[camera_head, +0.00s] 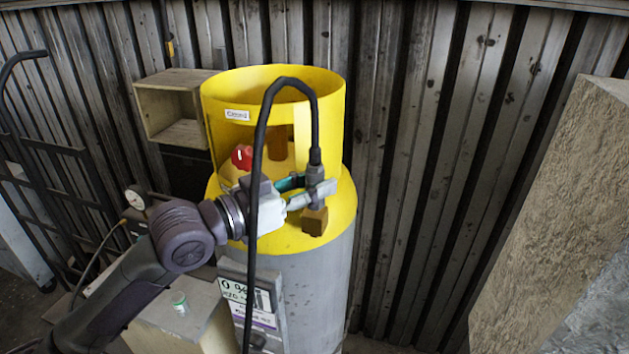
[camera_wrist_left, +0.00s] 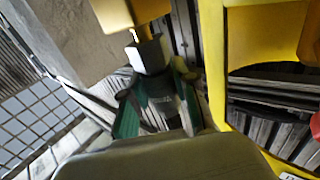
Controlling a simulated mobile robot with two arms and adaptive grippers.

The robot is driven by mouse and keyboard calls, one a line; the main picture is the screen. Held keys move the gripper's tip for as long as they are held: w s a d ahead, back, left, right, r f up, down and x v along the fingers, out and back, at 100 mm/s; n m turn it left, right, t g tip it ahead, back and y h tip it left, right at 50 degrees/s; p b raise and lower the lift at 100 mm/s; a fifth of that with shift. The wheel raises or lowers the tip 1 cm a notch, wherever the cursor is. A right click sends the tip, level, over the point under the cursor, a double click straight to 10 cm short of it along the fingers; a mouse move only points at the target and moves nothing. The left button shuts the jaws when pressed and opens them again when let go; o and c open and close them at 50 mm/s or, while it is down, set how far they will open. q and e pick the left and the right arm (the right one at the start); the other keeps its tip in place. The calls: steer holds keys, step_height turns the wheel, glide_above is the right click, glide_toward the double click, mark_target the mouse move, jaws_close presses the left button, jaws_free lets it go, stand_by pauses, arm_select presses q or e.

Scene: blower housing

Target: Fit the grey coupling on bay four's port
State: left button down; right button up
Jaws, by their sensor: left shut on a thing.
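The grey coupling (camera_head: 316,178) hangs at the end of a black hose (camera_head: 259,150), beside the yellow collar of a tall cylinder. My left gripper (camera_head: 298,190) is shut on the coupling from the left. A brass block (camera_head: 314,221) on the cylinder's yellow shoulder sits just below the coupling; I cannot tell whether they touch or are joined. In the left wrist view, the teal-padded fingers (camera_wrist_left: 158,112) close around a dark part, with a light grey block (camera_wrist_left: 151,54) beyond it. No bay number is readable. My right gripper is not in view.
The cylinder's yellow collar (camera_head: 225,130) rises behind the gripper, with a red knob (camera_head: 242,157) inside its opening. The hose loops over the collar and crosses in front of the cylinder. A rough block (camera_head: 560,220) stands at the right. A wooden box (camera_head: 165,80) is behind left.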

arm_select(q)
steer(key=shift+f, duration=0.5)
steer(key=c, duration=0.8)
jaws_free()
steer(key=v, duration=1.2)
